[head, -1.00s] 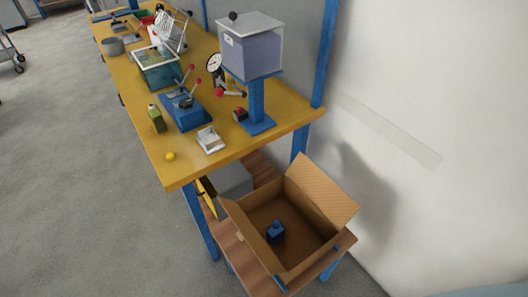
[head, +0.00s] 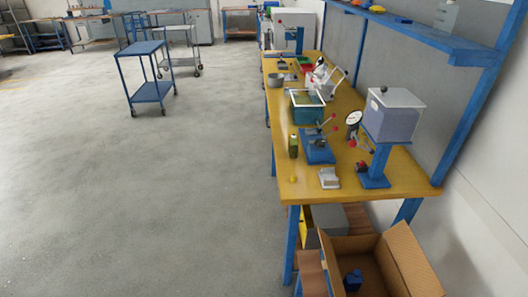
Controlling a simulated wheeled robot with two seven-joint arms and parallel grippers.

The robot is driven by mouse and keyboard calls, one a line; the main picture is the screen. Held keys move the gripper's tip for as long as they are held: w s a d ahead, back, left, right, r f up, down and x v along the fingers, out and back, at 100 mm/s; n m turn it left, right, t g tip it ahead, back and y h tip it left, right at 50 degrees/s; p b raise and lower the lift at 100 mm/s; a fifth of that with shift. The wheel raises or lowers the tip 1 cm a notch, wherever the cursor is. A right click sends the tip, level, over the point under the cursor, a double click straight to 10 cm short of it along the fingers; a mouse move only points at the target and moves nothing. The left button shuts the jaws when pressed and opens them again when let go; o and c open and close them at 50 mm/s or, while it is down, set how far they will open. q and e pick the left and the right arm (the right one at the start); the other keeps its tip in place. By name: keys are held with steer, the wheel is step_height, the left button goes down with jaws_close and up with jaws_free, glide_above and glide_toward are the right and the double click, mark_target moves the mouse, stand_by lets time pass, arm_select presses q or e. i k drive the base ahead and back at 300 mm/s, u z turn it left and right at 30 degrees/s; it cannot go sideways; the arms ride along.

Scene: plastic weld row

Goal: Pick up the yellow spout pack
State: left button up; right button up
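A smaller bright yellow piece (head: 293,179) is nearer the bench's front left corner. Both are too small to tell which one is the spout pack. Neither of my grippers is in view.
A blue fixture (head: 317,150), a white block (head: 329,178) and a clear box on a blue stand (head: 392,120) are beside them. A cardboard box (head: 345,250) is low in front.

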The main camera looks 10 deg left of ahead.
mark_target(293, 141)
steer(key=u, duration=0.9)
steer(key=i, duration=2.5)
steer(key=z, duration=3.4)
